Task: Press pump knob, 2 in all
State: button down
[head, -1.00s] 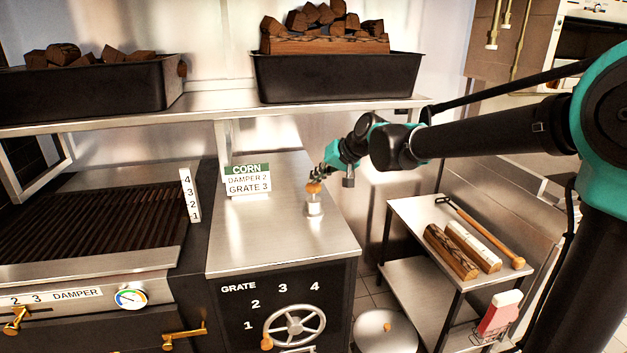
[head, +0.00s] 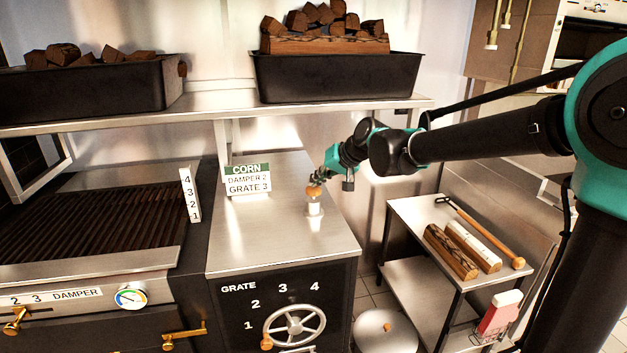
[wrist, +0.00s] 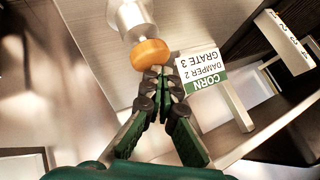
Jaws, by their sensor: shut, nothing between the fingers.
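The pump knob (head: 313,191) is a round, orange-brown cap on a short pale metal pump (head: 314,209). The pump stands upright on the steel counter right of the CORN card. In the wrist view the knob (wrist: 150,53) is just beyond my fingertips, with the silver pump body (wrist: 130,15) behind it. My gripper (head: 316,180) is shut and empty, right at the top of the knob in the head view. In the wrist view its fingertips (wrist: 160,80) meet close by the knob's edge. I cannot tell for sure whether they touch it.
The card (head: 248,179) reads CORN, damper 2, grate 3. A grill (head: 95,215) is at left. A shelf (head: 210,104) with black trays of wood runs above. The grate wheel (head: 295,325) is on the counter's front. A cart (head: 410,222) with logs stands at right.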

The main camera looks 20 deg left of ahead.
aim_at(316, 188)
jog(key=shift+r, duration=2.05)
jog(key=shift+r, duration=2.5)
jog(key=shift+s+a+r+n+t+h, duration=0.1)
jog(key=shift+r+n+t+h, duration=0.55)
jog(key=shift+n+t+h, duration=0.4)
jog(key=shift+s+a+r+n+t+h, duration=0.1)
jog(key=shift+r+n+t+h, duration=0.6)
jog(key=shift+n+h, duration=0.55)
jog(key=shift+s+a+r+n+t+h, duration=0.1)
jog(key=shift+r+n+t+h, duration=0.45)
jog(key=shift+n+t+h, duration=0.6)
jog(key=shift+y, duration=0.25)
